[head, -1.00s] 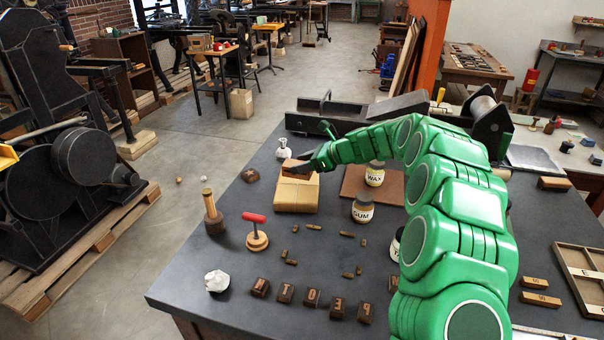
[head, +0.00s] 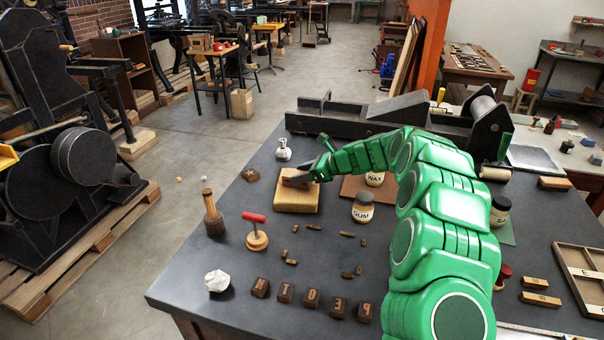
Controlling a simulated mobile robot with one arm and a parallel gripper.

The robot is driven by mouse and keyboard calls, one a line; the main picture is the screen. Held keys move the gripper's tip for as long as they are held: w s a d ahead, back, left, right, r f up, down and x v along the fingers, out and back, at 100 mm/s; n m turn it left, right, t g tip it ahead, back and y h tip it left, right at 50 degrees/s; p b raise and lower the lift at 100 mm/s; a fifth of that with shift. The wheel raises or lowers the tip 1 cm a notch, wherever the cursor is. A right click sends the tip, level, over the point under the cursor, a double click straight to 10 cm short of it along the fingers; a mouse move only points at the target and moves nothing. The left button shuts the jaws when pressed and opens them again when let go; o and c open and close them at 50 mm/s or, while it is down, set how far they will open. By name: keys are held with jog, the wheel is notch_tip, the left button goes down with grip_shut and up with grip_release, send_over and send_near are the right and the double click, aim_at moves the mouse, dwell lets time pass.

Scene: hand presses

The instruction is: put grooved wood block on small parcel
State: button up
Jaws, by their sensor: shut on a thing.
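The small parcel (head: 298,202) is a light tan box on the dark table, left of the jars. My gripper (head: 299,181) is at the parcel's top, coming in from the right. It is shut on a brown piece, which I take to be the grooved wood block (head: 291,172). Only a little of the block shows; the fingers hide the rest, and its groove cannot be made out. The block is at or just above the parcel's top; whether it touches cannot be told.
A white bottle (head: 283,149) stands behind the parcel and a brown lump (head: 250,175) lies to its left. The WAX jar (head: 375,179) and GUM jar (head: 363,208) stand to its right.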

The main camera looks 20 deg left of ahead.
jog(key=o, duration=1.1)
jog(key=shift+d+r, duration=0.1)
jog(key=shift+r, duration=0.1)
jog(key=v, duration=1.1)
jog(key=shift+d+r, duration=0.15)
jog(key=shift+d, duration=0.2)
